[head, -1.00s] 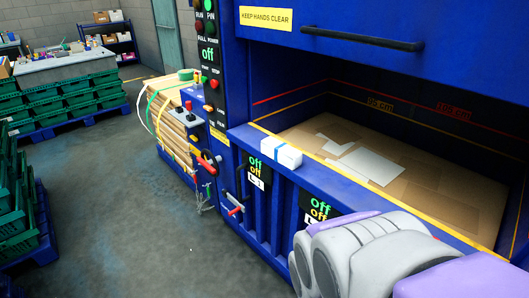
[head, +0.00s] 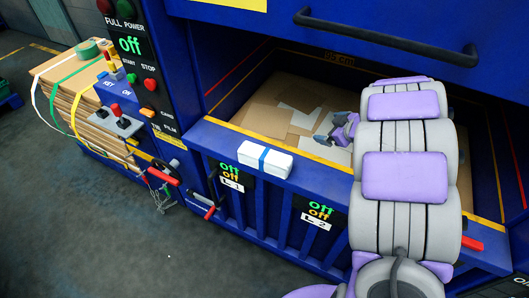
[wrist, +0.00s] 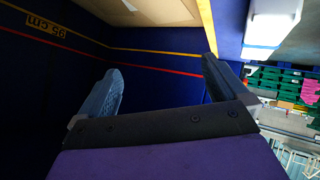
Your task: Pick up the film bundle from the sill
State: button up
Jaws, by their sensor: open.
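The film bundle (head: 265,160) is a white block with a blue band around it. It lies on the blue sill (head: 312,172) of the machine's open chamber, left of my arm in the head view. In the wrist view a white block that looks like the bundle (wrist: 272,22) is at the upper right, beyond the right finger and cut by the picture's edge. My gripper (head: 327,131) is over the chamber, right of and beyond the bundle, apart from it. In the wrist view my gripper (wrist: 160,68) has its fingers wide apart with nothing between them.
Cardboard and paper sheets (head: 285,103) lie on the chamber floor. A handle bar (head: 385,35) runs along the raised door above. Switches and a red-knobbed lever (head: 164,172) are left of the sill. Strapped cardboard (head: 75,85) stands at the far left.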

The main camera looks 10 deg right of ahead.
jog(key=s+a+f+n+g+y+p, duration=0.2)
jog(key=s+a+f+y, duration=0.15)
jog(key=a+y, duration=0.25)
jog(key=g+y, duration=0.1)
send_near(269, 153)
jog(key=b+x, duration=0.1)
jog(key=x, duration=0.2)
jog(key=shift+w+a+b, duration=0.2)
jog(key=shift+w+b, duration=0.05)
jog(key=shift+b, duration=0.15)
jog(key=a, duration=0.1)
jog(key=w+a, duration=0.1)
jog(key=a+f, duration=0.1)
jog(key=shift+w+a+f, duration=0.1)
jog(key=shift+w+a, duration=0.05)
jog(key=shift+a, duration=0.2)
jog(key=shift+w+a+f+b, duration=0.35)
jog(key=shift+w+a+f, duration=0.05)
jog(key=shift+f, duration=0.15)
jog(key=shift+w+a+f+b, duration=0.35)
jog(key=shift+w+a+f, duration=0.05)
jog(key=shift+f, duration=0.15)
jog(key=shift+w+f, duration=0.2)
jog(key=shift+w, duration=0.05)
